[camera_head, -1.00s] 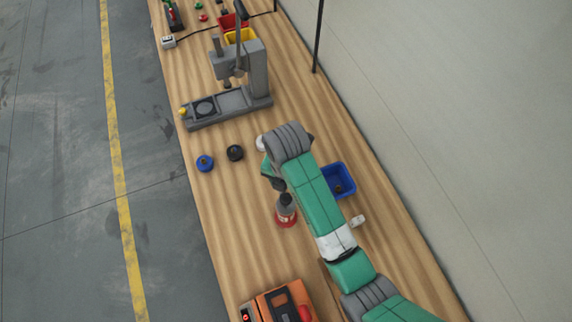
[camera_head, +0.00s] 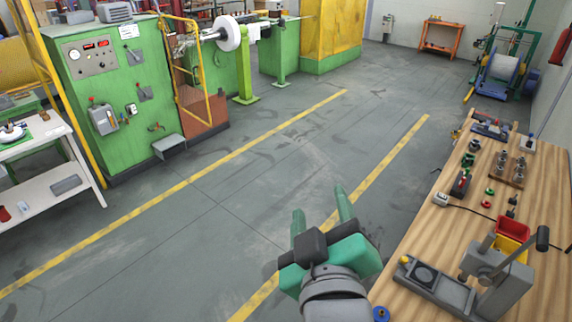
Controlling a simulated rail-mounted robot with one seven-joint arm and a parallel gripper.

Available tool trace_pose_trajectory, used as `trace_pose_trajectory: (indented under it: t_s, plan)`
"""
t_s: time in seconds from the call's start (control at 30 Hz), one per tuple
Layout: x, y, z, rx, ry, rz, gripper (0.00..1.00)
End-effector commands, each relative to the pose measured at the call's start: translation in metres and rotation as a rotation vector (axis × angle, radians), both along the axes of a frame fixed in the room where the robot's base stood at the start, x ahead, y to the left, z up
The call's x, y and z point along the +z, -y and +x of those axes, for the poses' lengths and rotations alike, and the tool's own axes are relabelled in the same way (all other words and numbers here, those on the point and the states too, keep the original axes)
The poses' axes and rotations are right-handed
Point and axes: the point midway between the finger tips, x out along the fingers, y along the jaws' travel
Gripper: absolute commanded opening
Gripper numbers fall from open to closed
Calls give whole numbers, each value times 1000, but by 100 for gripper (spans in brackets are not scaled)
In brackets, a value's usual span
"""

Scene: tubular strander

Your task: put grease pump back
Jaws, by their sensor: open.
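My gripper (camera_head: 323,220) is at the lower middle of the view, over the grey floor between the yellow lines and left of the wooden bench (camera_head: 417,235). Its two green fingers point away from me, stand apart and hold nothing. I cannot make out a grease pump for certain. A small dark, red and green tool (camera_head: 460,183) stands on the bench, too small to name. The part of the bench nearer to me is out of view.
A grey press (camera_head: 497,280) with a lever stands on the bench, beside red (camera_head: 512,228) and yellow bins. A green machine cabinet (camera_head: 117,90) and a white table (camera_head: 48,165) stand at the left. The floor aisle between the yellow lines is clear.

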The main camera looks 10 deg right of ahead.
Motion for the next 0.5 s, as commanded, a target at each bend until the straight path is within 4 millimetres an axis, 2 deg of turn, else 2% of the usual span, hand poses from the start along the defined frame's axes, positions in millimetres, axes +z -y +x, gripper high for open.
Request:
trace_pose_trajectory:
  t_s: [0.03, 0.1, 0.2, 0.33, 0.5]
  plan:
    - [42, -35, -9, 64, 156, 99, 54]
    - [93, -73, -31, 161, 353, 260, 54]
    - [142, -109, -64, 296, 547, 445, 54]
    - [172, -128, -90, 399, 665, 576, 54]
    - [176, -131, -95, 417, 681, 600, 54]
